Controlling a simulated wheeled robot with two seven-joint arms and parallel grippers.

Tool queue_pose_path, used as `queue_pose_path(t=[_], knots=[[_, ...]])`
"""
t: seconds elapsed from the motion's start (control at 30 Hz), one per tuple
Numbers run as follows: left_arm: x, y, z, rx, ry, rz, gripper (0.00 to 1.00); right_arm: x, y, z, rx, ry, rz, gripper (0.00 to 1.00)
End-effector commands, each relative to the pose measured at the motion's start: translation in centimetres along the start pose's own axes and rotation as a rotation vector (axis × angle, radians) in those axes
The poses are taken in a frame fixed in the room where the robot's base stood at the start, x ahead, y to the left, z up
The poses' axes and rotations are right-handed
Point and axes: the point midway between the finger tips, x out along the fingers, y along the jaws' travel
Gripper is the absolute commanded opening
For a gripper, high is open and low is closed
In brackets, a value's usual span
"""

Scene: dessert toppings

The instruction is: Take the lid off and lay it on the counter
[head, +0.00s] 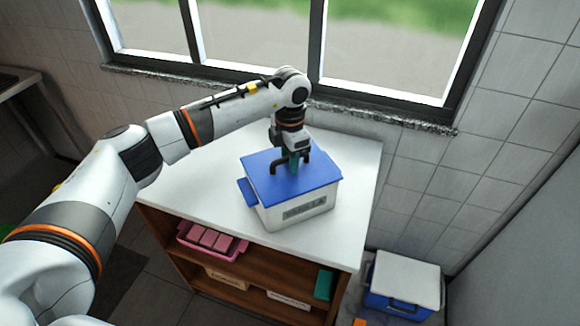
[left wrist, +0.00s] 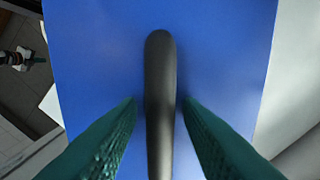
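A white box (head: 296,212) stands on the white counter (head: 225,208), its blue lid (head: 318,176) on top. The lid has a dark arched handle (head: 273,168), which also runs up the middle of the left wrist view (left wrist: 160,90). My left gripper (head: 294,163) is over the lid at the handle. In the left wrist view its green fingers (left wrist: 158,102) stand on either side of the handle, with a narrow gap visible on each side. My right gripper is not seen in the head view; a small dark shape with green tips at the left wrist view's edge looks like it.
Bare counter lies left of the box, with a narrower strip on its right. Shelves below hold a pink tray (head: 212,242) and a green item (head: 323,284). A blue-and-white box (head: 402,282) stands on the floor at right. Window and tiled wall rise behind.

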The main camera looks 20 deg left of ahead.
Motion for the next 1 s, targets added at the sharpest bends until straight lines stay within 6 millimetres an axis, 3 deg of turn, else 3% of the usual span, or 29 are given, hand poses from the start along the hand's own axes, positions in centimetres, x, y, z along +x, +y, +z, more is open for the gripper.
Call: queue_pose_path(t=[0.03,0.2,0.57,1.0], knots=[[0.0,0.0,0.0,0.0,0.0,0.0,0.24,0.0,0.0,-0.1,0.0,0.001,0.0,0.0],[0.0,0.0,0.0,0.0,0.0,0.0,0.0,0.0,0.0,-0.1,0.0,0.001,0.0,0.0],[-0.8,0.0,-0.1,0.001,0.003,0.0,0.0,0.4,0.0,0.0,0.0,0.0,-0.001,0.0],[-8.7,0.0,-0.1,0.0,0.003,-0.001,0.0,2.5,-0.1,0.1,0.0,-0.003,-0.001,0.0]])
